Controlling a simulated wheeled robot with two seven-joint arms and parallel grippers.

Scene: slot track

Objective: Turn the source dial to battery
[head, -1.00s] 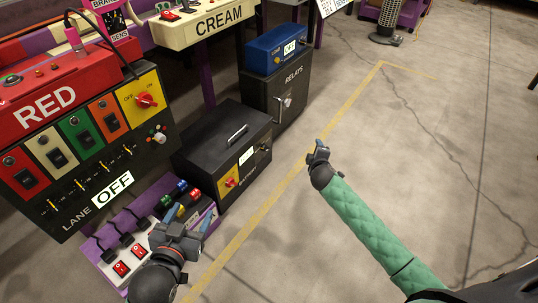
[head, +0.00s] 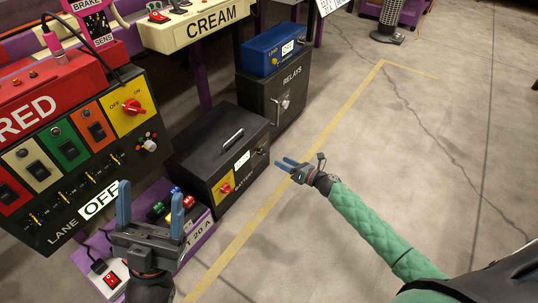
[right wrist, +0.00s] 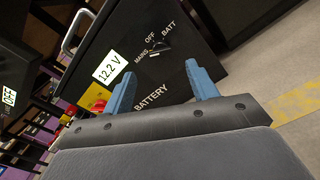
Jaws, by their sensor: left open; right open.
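The source dial (right wrist: 158,47) is a small dark knob on the front of the black battery box, with MAINS, OFF and BATT printed around it. Which label it points at is too small to tell. In the head view the dial (head: 261,150) is at the right end of the battery box (head: 205,148). My right gripper (head: 284,163) is open and empty, in front of that end and apart from the dial. In the right wrist view its blue fingertips (right wrist: 163,72) lie below the dial, either side of it. My left gripper (head: 150,197) is open over the purple switch panel.
A display (right wrist: 111,65) reads 12.2 V beside the dial. A red switch on a yellow plate (head: 223,186) is left of it. The RELAYS cabinet (head: 270,100) with a blue box on top stands behind. Open floor (head: 390,150) lies to the right.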

